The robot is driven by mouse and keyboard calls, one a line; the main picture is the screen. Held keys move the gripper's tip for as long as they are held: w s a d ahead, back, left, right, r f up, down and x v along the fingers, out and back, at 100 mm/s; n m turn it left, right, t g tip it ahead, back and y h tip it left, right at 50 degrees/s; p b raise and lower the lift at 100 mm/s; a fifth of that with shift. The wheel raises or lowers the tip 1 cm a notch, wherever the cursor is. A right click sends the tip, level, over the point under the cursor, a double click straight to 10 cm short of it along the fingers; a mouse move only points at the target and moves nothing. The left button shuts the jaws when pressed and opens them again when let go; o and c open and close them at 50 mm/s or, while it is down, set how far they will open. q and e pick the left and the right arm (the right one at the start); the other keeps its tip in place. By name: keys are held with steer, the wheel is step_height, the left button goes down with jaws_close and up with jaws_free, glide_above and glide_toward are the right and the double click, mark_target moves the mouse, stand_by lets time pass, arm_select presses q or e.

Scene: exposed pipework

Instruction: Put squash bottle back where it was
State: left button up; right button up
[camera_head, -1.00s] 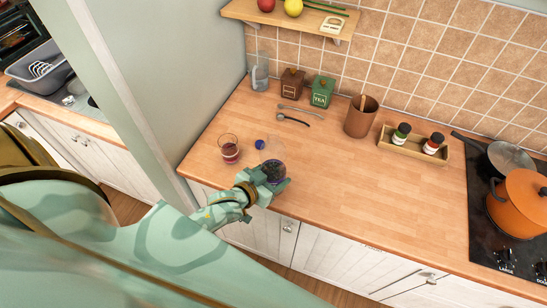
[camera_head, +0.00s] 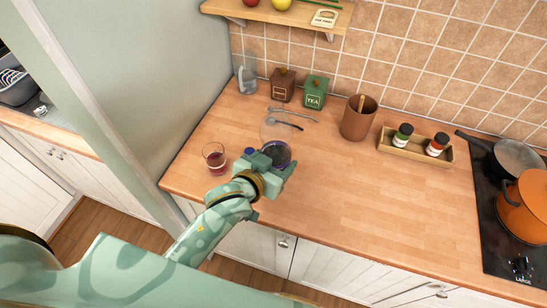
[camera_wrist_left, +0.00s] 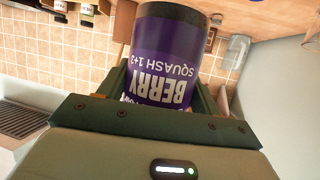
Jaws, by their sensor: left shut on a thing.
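The squash bottle (camera_wrist_left: 170,55) fills the middle of the left wrist view, with a purple label reading "BERRY SQUASH 1+3" upside down. My left gripper (camera_wrist_left: 170,100) is shut on it. In the head view the bottle (camera_head: 279,153) shows as a dark, purple-edged shape at my left gripper (camera_head: 275,168), over the counter's left part; the hand hides some of it. I cannot tell whether it touches the counter. A small blue cap-like thing (camera_head: 249,151) shows just left of the hand. My right gripper is out of view.
A glass of dark red drink (camera_head: 215,160) stands to the left. Behind are cutlery (camera_head: 287,125), a clear jug (camera_head: 246,80), brown (camera_head: 282,85) and green (camera_head: 314,92) canisters and a utensil pot (camera_head: 358,118). A spice tray (camera_head: 397,150) and hob lie right. The counter's middle is clear.

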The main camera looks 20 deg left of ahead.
arm_select(q)
steer(key=w+a+f+b, duration=0.1)
steer(key=w+f, duration=0.2)
steer(key=w+a+f+b, duration=0.1)
steer(key=w+f, duration=0.2)
steer(key=f, duration=0.1)
steer(key=w+f+b, duration=0.1)
steer(key=w+f, duration=0.2)
steer(key=f, duration=0.1)
steer(key=shift+w+a+f+b, duration=0.2)
steer(key=shift+w+a+b, duration=0.15)
steer(key=shift+w+a, duration=0.05)
steer(key=o, duration=1.3)
steer(key=shift+f, duration=0.1)
